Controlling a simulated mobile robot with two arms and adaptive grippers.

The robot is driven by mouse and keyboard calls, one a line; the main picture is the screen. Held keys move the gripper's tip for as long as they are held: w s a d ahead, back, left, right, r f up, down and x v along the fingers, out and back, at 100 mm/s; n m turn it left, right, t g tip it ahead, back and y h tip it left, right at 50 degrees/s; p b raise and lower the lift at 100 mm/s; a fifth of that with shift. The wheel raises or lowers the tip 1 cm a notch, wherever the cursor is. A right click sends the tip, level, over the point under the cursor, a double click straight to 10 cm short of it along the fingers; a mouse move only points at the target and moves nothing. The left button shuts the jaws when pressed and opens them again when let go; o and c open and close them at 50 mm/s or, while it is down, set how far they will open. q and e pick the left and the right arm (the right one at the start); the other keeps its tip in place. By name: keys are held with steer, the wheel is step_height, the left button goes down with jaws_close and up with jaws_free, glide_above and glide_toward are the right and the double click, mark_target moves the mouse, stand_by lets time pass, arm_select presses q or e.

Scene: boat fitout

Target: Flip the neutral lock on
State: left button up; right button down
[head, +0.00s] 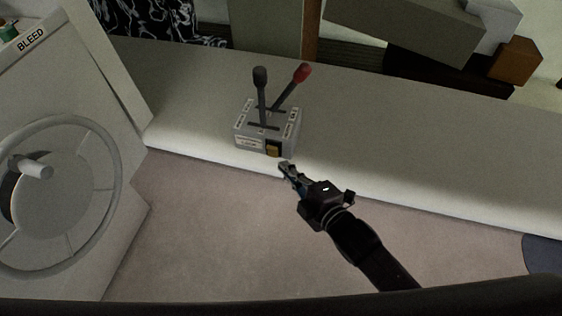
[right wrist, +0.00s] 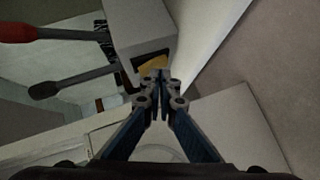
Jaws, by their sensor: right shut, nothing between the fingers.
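The grey control box (head: 266,126) stands on the pale bench, with one black-knobbed lever (head: 261,95) and one red-knobbed lever (head: 293,84). The neutral lock (head: 273,148) is a small yellow-orange switch in a dark recess on the box's front face. My right gripper (head: 285,168) is shut and empty, just in front of and below the lock. In the right wrist view, the closed fingertips (right wrist: 160,76) overlap the yellow switch (right wrist: 153,64), partly hiding it. I cannot tell whether they touch it. My left gripper is in neither view.
A white panel with a wheel (head: 62,195) and a "BLEED" label (head: 31,38) stands at the left. The bench top (head: 400,130) is clear right of the box. Grey and brown blocks (head: 515,60) lie at the back right. The floor (head: 200,220) in front is open.

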steer(key=v, duration=0.4)
stand_by(0.5)
steer(key=s+d+f+m+g+h+p, duration=0.1)
steer(key=s+d+f+m+g+h, duration=0.3)
steer(key=f, duration=0.7)
steer(key=s+d+f+m, duration=0.3)
steer(key=d+f, duration=0.2)
steer(key=f, duration=0.6)
steer(key=s+d+f+m+g+h+p, duration=0.1)
steer(key=s+d+f+m+g+h, duration=0.3)
steer(key=f, duration=0.7)
steer(key=s+d+f+m+g, duration=0.1)
steer(key=s+f+m, duration=0.1)
steer(key=s+f, duration=0.3)
steer(key=s+d+f+m+g, duration=0.1)
steer(key=s+f, duration=0.4)
steer(key=s, duration=0.8)
steer(key=s+d+f+m+g, duration=0.2)
steer(key=s+f+m, duration=0.2)
steer(key=s, duration=0.4)
steer(key=shift+s+d+f+y, duration=0.35)
steer(key=shift+s+f+y, duration=0.05)
steer(key=shift+f, duration=0.15)
